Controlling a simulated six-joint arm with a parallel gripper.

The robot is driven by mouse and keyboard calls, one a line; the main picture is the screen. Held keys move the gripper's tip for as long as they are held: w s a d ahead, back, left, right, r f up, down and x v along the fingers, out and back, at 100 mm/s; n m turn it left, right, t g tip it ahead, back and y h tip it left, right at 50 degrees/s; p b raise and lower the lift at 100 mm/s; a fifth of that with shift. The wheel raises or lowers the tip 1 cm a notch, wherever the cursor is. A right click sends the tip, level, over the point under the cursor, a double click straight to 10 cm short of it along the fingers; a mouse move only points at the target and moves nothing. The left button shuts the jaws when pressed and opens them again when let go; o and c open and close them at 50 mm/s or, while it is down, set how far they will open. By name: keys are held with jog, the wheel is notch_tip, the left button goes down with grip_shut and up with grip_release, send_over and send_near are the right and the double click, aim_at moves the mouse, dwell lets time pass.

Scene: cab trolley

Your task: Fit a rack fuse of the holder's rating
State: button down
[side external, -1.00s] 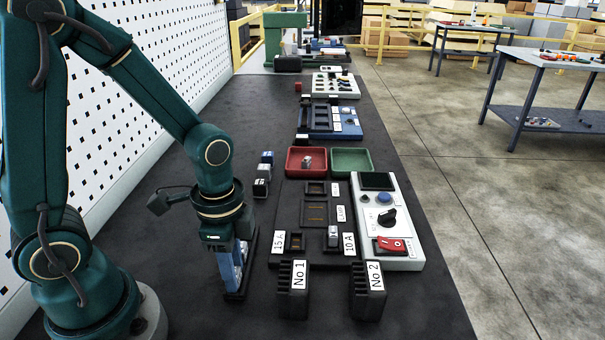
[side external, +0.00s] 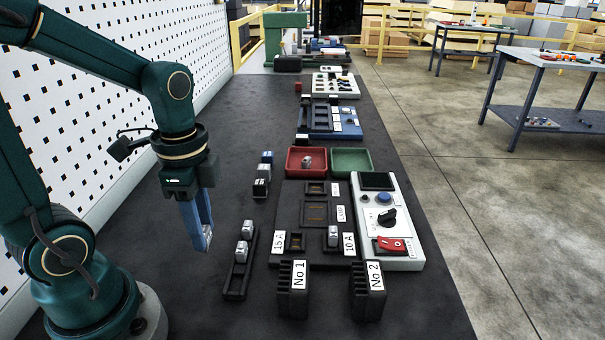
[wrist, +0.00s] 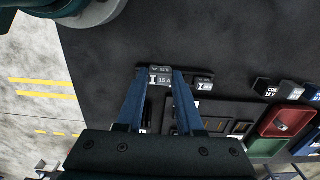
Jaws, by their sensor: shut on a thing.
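My gripper (side external: 204,238) is shut on a small grey fuse (side external: 207,236), held in the air left of the fuse rack (side external: 232,287). In the wrist view the held fuse (wrist: 160,77) sits between the blue fingertips and its label reads 15 A. The long black rack holds two more fuses (side external: 242,248). On the dark panel, the holder marked 15 A (side external: 296,242) looks empty. The holder marked 10 A (side external: 333,247) has a fuse (side external: 333,233) in it.
A red tray (side external: 292,161) holds one fuse; a green tray (side external: 352,161) beside it looks empty. A white control box (side external: 405,230) has a knob and red switch. Black blocks No 1 (side external: 293,305) and No 2 (side external: 367,305) stand in front.

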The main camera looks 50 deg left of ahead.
jog(key=s+a+r, duration=0.2)
jog(key=a+r, duration=0.2)
jog(key=a, duration=0.2)
jog(key=shift+a+r, duration=0.25)
jog(key=shift+r, duration=0.05)
jog(key=shift+s, duration=0.15)
jog(key=w+d+r+n, duration=0.1)
jog(key=w+d, duration=0.2)
jog(key=w, duration=0.5)
jog(key=w+d+r+n, duration=0.1)
jog(key=w+d+r, duration=0.15)
jog(key=w, duration=0.55)
jog(key=w+d+f+m, duration=0.1)
jog(key=d+f+m, duration=0.15)
jog(key=d, duration=0.35)
jog(key=shift+n, duration=0.25)
jog(key=shift+a+f, duration=0.15)
jog(key=shift+f, duration=5.3)
